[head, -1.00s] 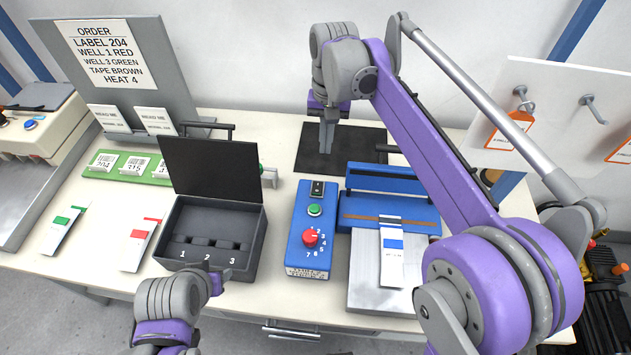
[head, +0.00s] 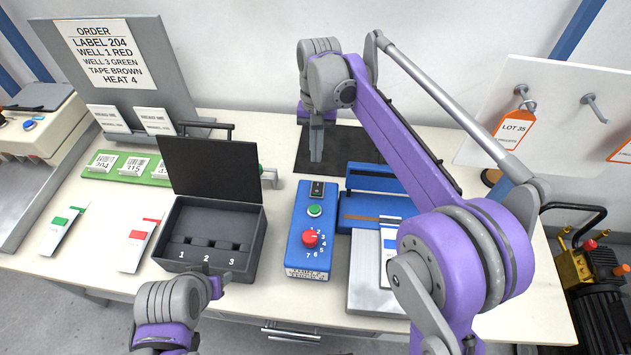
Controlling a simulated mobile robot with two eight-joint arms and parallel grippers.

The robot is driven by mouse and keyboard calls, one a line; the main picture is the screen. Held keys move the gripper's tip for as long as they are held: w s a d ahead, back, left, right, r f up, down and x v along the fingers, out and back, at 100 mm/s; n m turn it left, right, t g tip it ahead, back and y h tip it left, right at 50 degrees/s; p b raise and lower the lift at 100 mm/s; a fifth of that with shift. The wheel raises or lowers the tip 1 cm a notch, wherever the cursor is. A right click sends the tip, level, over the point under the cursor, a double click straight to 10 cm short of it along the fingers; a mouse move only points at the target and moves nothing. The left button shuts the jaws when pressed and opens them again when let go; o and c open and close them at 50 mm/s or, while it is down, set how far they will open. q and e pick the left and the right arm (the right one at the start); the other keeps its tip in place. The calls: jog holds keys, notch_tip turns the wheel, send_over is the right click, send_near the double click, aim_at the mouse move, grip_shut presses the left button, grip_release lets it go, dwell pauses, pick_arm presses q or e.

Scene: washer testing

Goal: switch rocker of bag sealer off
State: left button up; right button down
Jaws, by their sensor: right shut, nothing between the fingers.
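The bag sealer's blue control box (head: 309,262) stands on the bench at centre. The small black rocker (head: 317,189) is at its far end, above a green button (head: 314,210) and a red numbered dial (head: 310,239); the rocker's tilt is too small to tell. The blue sealer bar (head: 375,178) lies to the right, partly behind my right arm. My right gripper (head: 316,160) is shut and empty, pointing down just beyond the rocker in the picture, apart from it. My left gripper (head: 225,278) is low, by the front of the black case; its fingers are unclear.
An open black case (head: 207,262) with numbered wells stands left of the control box. A dark mat (head: 345,146) lies behind it. A white packet (head: 390,240) is on the sealer's metal plate, partly covered by my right arm. Label cards and an order board are at left.

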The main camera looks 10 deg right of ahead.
aim_at(316, 190)
jog(key=f, duration=0.3)
jog(key=s+f, duration=0.1)
jog(key=f, duration=0.6)
jog(key=shift+s+a, duration=0.2)
jog(key=shift+s, duration=0.05)
jog(key=shift+s+f+t+b, duration=0.3)
jog(key=shift+f+t+b, duration=0.1)
jog(key=shift+t+b, duration=0.1)
jog(key=shift+r, duration=0.15)
jog(key=shift+w, duration=0.15)
jog(key=shift+w, duration=0.1)
